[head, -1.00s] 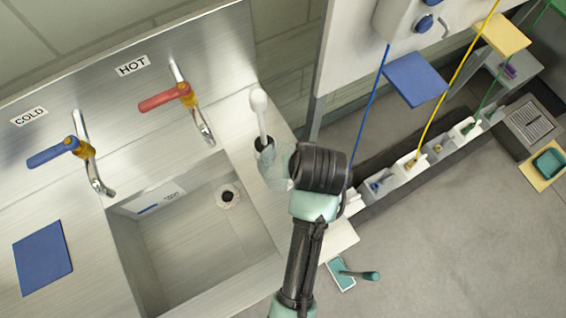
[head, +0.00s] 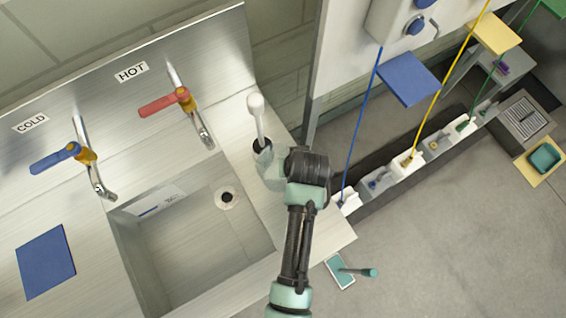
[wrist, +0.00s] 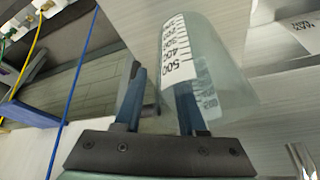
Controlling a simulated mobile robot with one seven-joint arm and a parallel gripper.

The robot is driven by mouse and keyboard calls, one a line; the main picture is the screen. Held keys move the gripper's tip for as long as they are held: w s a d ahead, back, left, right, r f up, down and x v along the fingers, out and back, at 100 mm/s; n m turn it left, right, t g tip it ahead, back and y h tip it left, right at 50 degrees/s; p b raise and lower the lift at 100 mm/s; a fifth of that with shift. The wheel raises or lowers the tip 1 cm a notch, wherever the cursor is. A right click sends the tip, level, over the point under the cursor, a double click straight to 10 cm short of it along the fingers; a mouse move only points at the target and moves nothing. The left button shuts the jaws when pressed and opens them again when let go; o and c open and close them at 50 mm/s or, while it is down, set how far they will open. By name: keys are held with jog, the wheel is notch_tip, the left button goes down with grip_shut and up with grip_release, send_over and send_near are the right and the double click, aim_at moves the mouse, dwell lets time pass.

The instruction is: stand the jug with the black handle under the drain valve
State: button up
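A clear jug (wrist: 225,75) with a printed scale fills the middle of the wrist view. In the head view a pale translucent vessel (head: 268,172), probably this jug, stands on the counter right of the sink, partly hidden by my wrist. My gripper (wrist: 158,100) is at the jug's side, its two blue fingers apart. The right finger overlaps the jug's outline. A small dark piece shows between the fingers; I cannot tell whether it is the black handle. A white box with a blue knob (head: 415,28) hangs at the upper right; I cannot tell whether it is the drain valve.
A white-handled brush-like tool (head: 257,115) stands upright close behind the vessel. The sink basin (head: 200,240) is left of my arm, with red (head: 165,103) and blue (head: 55,158) tap levers behind. A blue shelf (head: 408,80) juts out at right. The floor at lower right is mostly clear.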

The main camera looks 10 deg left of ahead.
grip_shut()
dwell(1.3)
